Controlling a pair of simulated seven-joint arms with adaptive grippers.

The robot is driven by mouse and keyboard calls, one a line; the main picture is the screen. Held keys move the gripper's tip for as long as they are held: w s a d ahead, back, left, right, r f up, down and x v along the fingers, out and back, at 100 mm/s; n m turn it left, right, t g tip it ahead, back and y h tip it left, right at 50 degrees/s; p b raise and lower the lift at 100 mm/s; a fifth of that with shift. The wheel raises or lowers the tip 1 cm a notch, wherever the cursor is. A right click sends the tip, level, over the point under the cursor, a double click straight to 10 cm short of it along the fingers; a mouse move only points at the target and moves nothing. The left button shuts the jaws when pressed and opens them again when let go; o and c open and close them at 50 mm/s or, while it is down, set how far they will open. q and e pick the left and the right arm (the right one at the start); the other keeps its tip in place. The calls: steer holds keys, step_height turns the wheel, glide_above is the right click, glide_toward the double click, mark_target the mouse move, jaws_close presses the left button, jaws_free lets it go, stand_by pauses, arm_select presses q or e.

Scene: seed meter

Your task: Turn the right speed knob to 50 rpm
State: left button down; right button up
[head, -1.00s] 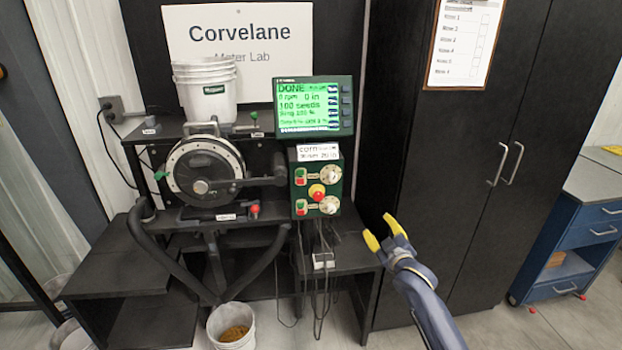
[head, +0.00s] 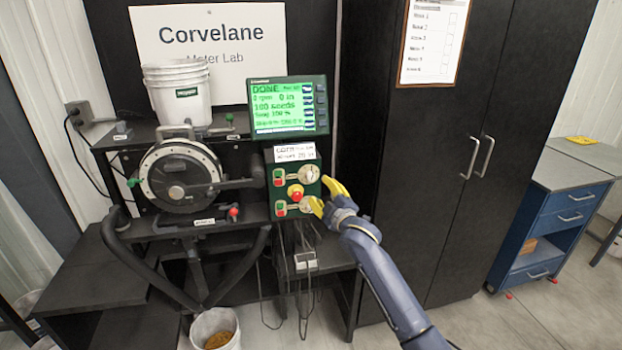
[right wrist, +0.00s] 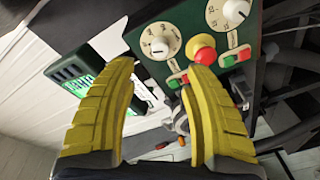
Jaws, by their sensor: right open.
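The green control box (head: 270,212) stands below the monitor and carries two white-dialled knobs. The upper knob (head: 308,174) also shows in the right wrist view (right wrist: 160,43), as does the lower knob (right wrist: 229,12). I cannot read which is the right speed knob. A red mushroom button on yellow (head: 295,192) sits between them. The monitor (head: 287,105) reads DONE, 0 rpm, 100 seeds. My right gripper (head: 322,195) is open, with yellow fingers at the box's right edge in the head view. In the wrist view both knobs lie beyond the fingertips, apparently untouched. My left gripper is not in view.
Red and green push buttons (head: 279,177) sit beside the knobs. The seed meter disc (head: 178,178) and a white bucket stack (head: 180,95) stand to the left. A black cabinet (head: 420,180) rises to the right. A seed bucket (head: 216,328) is on the floor.

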mark_target(312, 178)
steer(key=shift+x, duration=5)
steer(key=shift+c, duration=0.3)
jaws_close()
